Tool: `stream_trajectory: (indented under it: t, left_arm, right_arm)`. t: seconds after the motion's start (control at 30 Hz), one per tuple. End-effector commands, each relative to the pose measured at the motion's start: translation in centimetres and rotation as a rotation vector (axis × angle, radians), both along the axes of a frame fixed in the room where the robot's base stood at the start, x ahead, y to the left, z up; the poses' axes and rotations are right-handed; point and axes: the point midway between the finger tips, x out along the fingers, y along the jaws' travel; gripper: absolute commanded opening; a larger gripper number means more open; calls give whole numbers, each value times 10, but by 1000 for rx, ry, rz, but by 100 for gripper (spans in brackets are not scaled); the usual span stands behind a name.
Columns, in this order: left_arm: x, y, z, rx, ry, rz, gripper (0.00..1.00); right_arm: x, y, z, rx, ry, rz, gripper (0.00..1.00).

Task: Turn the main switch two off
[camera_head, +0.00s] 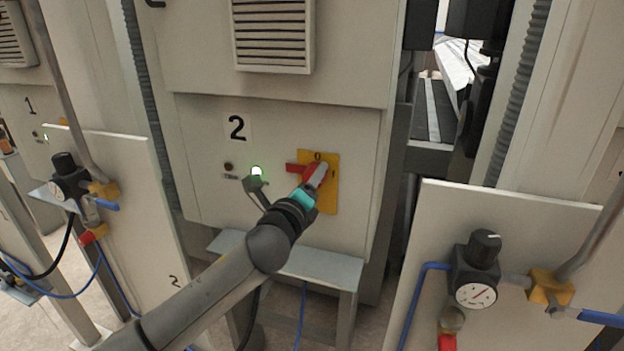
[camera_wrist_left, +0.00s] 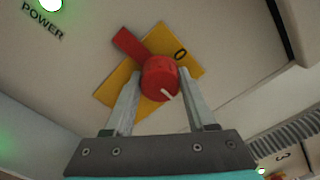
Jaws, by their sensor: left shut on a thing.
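The main switch two (camera_head: 296,168) is a red rotary knob on a yellow plate (camera_head: 332,195), on the cabinet panel marked 2. A "0" is printed at the plate's top edge. In the left wrist view the red knob (camera_wrist_left: 160,75) has a red arm towards the upper left and a white mark pointing lower right; the "0" is at the upper right. My left gripper (camera_head: 318,176) is shut on the knob, with one finger on each side of it, also in the left wrist view (camera_wrist_left: 158,92). The gripper hides part of the knob in the head view. My right gripper is out of view.
A lit green lamp (camera_head: 257,171) and a small dark button (camera_head: 228,166) sit left of the switch. A vent (camera_head: 273,35) is above. Panels with pressure regulators (camera_head: 476,270) and blue hoses stand at both sides. A metal shelf (camera_head: 320,265) is below.

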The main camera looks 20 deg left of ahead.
Motion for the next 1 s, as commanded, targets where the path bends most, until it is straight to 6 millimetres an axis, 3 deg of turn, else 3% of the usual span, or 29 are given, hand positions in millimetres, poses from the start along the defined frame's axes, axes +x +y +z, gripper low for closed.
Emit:
stream_trajectory:
  t: [0.1, 0.47, 1.0]
  left_arm:
    - [0, 0, -1, 0, 2, 1, 0]
    - [0, 0, -1, -60, 5, 1, 0]
    - [0, 0, 0, -503, 20, 1, 0]
  right_arm:
    - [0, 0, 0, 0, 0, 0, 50]
    - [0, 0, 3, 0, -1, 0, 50]
    - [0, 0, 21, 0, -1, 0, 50]
